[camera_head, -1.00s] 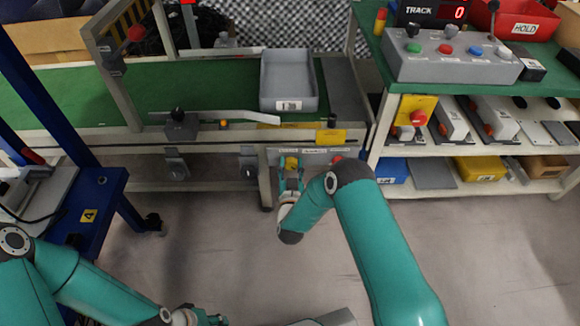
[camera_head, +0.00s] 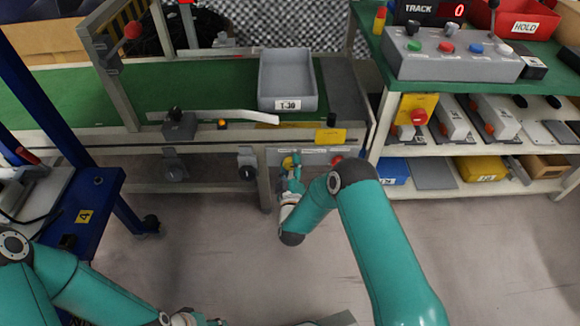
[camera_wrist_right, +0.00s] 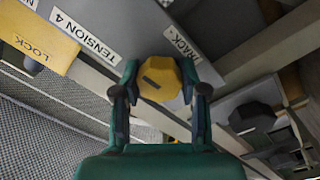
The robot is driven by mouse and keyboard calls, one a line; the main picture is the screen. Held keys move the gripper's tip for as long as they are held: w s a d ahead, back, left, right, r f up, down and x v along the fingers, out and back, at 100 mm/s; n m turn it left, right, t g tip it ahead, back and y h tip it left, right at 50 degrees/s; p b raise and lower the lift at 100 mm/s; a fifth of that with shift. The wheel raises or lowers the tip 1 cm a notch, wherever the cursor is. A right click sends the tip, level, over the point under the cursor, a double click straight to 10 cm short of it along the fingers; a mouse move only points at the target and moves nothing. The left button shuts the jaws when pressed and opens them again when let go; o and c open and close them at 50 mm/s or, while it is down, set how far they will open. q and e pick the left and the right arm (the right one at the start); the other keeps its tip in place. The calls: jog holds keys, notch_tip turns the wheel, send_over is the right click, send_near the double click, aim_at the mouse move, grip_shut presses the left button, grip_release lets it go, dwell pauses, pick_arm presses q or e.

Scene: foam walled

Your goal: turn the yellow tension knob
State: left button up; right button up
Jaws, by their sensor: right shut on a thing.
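The yellow tension knob (camera_wrist_right: 159,79) is faceted with a dark slot mark on its face. It sits on the grey control panel under the conveyor, near a label reading TENSION 4. In the head view the knob (camera_head: 290,162) shows only in part above my right gripper (camera_head: 292,176). In the right wrist view my right gripper (camera_wrist_right: 160,92) has a finger on each side of the knob and is shut on it. My left gripper (camera_head: 197,318) is at the bottom edge of the head view, partly cut off; its fingers are too unclear to judge.
A grey tray (camera_head: 288,103) stands on the green conveyor above. A yellow LOCK plate (camera_wrist_right: 38,38) and a black knob (camera_wrist_right: 252,117) are near the panel. A blue frame (camera_head: 85,205) stands left; a shelf unit with a button box (camera_head: 455,62) stands right. Floor between is clear.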

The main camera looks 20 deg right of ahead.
jog(key=n, duration=0.4)
jog(key=shift+a+n, duration=0.1)
jog(key=shift+n, duration=0.3)
jog(key=n, duration=0.4)
jog(key=shift+n+y+b, duration=0.3)
jog(key=shift+n, duration=0.1)
jog(key=n, duration=0.5)
jog(key=shift+a+n, duration=0.1)
jog(key=shift+n, duration=0.2)
jog(key=n, duration=0.4)
jog(key=shift+f, duration=0.1)
jog(key=shift+a+n, duration=0.1)
jog(key=shift+n, duration=0.2)
jog(key=o, duration=1)
jog(key=shift+o, duration=0.7)
jog(key=shift+d, duration=0.2)
jog(key=shift+s, duration=0.1)
jog(key=v, duration=1.1)
jog(key=shift+s, duration=0.4)
